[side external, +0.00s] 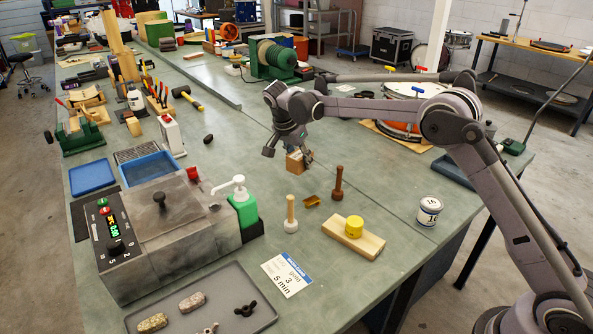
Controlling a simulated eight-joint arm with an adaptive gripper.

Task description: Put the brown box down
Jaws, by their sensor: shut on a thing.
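The brown box (294,164) is a small block near the middle of the green bench top in the side external view. My gripper (289,154) points down from above and is shut on the box, with a finger at either side. The gripper hides part of the box's upper side. I cannot tell whether the box's underside touches the bench or hangs just above it.
Below the box stand a brown peg-like tool (338,184), a pale-handled mallet (291,214) and a small orange-brown piece (312,201). A wooden board (365,246) bears a yellow cylinder. A green pump bottle (243,207) stands lower left. Bench left of the box is clear.

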